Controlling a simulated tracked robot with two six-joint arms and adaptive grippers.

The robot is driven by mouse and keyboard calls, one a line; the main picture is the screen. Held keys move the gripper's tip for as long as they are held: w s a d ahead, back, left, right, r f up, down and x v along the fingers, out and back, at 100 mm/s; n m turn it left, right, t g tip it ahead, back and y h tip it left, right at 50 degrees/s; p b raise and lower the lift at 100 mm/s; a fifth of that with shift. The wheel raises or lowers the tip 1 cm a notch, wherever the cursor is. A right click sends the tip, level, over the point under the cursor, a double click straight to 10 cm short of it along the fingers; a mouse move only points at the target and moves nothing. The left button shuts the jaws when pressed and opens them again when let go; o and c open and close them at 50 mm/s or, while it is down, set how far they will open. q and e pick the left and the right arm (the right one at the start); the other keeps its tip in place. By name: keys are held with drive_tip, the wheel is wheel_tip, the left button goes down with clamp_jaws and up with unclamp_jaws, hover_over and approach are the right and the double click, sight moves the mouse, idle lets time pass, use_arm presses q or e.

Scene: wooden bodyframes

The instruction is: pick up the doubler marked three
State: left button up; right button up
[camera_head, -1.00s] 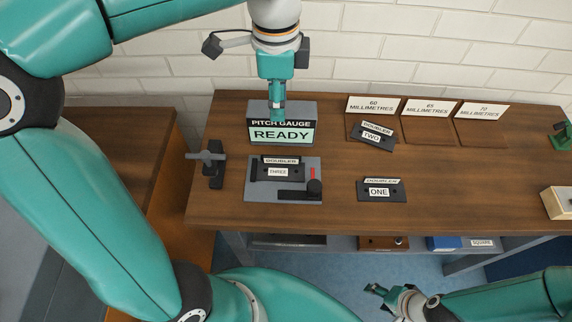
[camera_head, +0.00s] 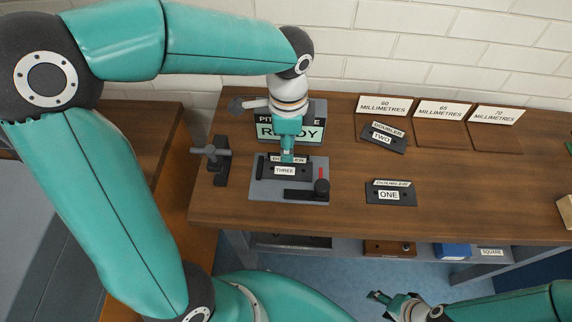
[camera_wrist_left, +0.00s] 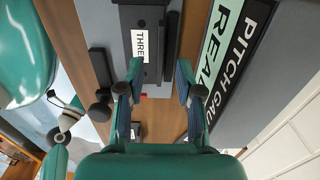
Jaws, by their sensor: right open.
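The doubler marked three (camera_head: 306,171) is a dark plate with a white label, lying in the grey fixture of the pitch gauge (camera_head: 258,196). It also shows at the top of the left wrist view (camera_wrist_left: 143,18). My left gripper (camera_head: 287,158) points down just above the doubler's back edge and hides part of its upper label. In the left wrist view its two fingers (camera_wrist_left: 157,68) are apart with nothing held between them. I cannot tell whether they touch the doubler. My right gripper (camera_head: 377,298) is open and empty, low in front of the table.
The gauge's READY display (camera_head: 314,135) stands close behind my left gripper. Doubler one (camera_head: 391,193) and doubler two (camera_head: 383,137) lie to the right.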

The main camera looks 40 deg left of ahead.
sight(288, 167)
use_arm(q)
drive_tip(key=shift+f, duration=1.55)
drive_tip(key=shift+c, duration=0.3)
clamp_jaws()
